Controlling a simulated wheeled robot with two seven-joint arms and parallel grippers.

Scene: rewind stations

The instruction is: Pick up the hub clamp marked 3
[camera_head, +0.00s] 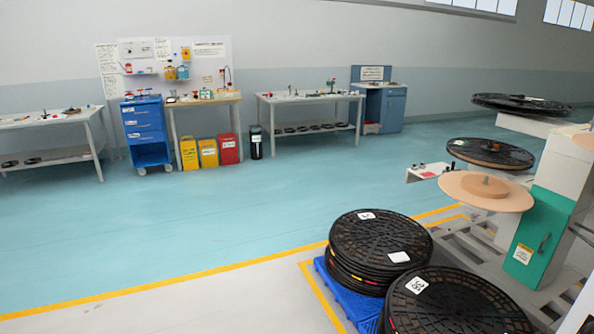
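I cannot make out a hub clamp marked 3. Small dark and red items stand on the far tables, too small to identify or read: on the left table (20,124), on the middle bench (185,103) and on the right table (280,98). A tan disc (486,200) with a short round hub sits on the machine at the right; I see no number on it. Neither of my grippers is in view.
Stacks of black reels (365,235) on a blue pallet (348,297) and a second black reel stack (455,310) block the near right. The machine with a green panel (540,235) stands behind them. A blue drawer cart (146,128) and bins (208,152) line the wall. The blue floor is clear.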

